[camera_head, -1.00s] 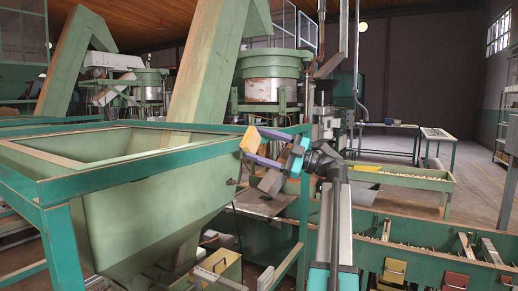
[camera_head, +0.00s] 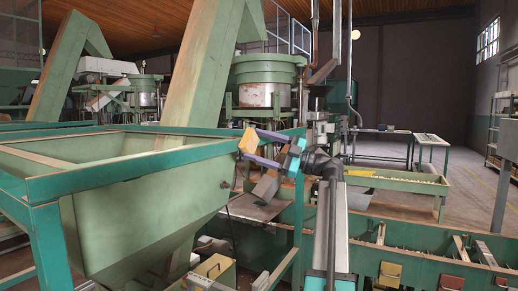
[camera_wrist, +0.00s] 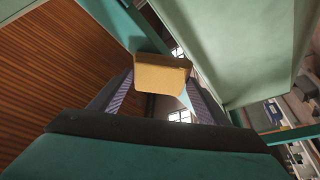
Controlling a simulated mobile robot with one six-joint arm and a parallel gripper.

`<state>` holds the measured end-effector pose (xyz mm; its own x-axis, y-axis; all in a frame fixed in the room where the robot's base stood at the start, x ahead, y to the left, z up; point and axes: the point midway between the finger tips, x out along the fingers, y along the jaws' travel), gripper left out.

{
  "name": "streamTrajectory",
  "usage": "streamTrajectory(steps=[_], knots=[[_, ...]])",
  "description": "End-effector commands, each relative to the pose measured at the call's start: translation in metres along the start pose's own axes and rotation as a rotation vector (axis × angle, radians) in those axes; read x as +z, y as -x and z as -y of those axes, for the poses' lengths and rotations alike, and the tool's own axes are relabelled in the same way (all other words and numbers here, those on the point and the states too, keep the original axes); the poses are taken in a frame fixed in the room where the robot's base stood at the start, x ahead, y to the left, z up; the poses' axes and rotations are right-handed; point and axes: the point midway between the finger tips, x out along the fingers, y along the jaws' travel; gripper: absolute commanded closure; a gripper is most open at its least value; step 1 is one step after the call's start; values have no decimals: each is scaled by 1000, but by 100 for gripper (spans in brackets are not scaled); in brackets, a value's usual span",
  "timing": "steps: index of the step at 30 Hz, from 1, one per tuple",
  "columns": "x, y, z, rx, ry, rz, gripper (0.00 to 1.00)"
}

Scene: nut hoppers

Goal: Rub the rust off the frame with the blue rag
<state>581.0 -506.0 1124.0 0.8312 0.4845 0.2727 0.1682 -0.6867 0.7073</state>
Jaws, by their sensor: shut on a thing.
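My gripper (camera_head: 252,147) is shut on a yellow-tan block (camera_wrist: 162,76), which sits between its two fingertips. The block also shows in the head view (camera_head: 249,140), at the teal top bar of the hopper's frame (camera_head: 140,164). In the wrist view the block overlaps a teal bar (camera_wrist: 124,24). I cannot tell whether it touches the bar. The pale green hopper (camera_head: 140,210) hangs inside the frame. I cannot make out a blue rag in either view. Rust on the frame is not clear; a brownish strip shows along the hopper's inner rim (camera_head: 35,154).
A green conveyor chute (camera_head: 205,70) rises behind the hopper. A round feeder (camera_head: 265,75) stands behind my arm. Open floor (camera_head: 470,180) shows at the far right.

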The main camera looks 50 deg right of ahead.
Motion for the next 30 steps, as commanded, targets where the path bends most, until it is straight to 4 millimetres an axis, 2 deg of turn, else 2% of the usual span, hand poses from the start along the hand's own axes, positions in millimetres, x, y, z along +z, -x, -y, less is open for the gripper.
streamTrajectory(steps=[14, 30], knots=[[0, -2, 2, 0, 0, 0, 48], [-20, -8, 24, -1, -1, 0, 48]])
